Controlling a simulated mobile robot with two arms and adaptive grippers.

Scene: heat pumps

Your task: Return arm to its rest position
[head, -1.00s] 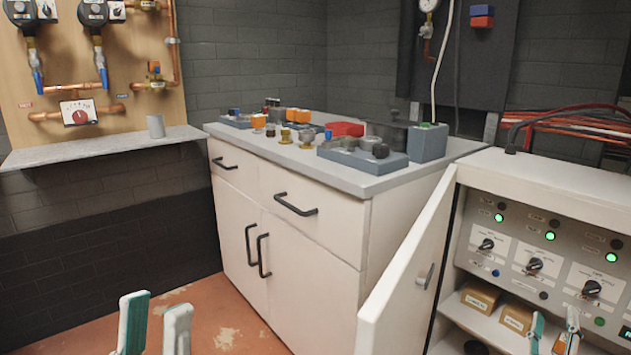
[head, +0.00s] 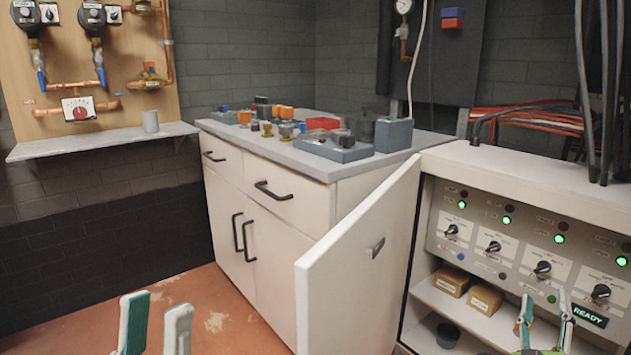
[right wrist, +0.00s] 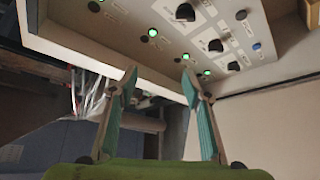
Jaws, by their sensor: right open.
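My left gripper (head: 155,325) shows at the bottom left of the head view, over the floor. Its two fingers stand apart with nothing between them. My right gripper (head: 545,318) is at the lower right of the head view, in front of the control cabinet (head: 550,165). In the right wrist view my right gripper (right wrist: 158,75) has its fingers spread and empty, with the control panel (right wrist: 205,35) behind the tips. The panel has black knobs, lit green lamps and a READY display (head: 590,316).
The cabinet's white door (head: 345,270) stands open to the left of the panel. Cardboard boxes (head: 452,281) sit on the shelf below. A white cupboard (head: 265,225) with parts on top stands behind.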

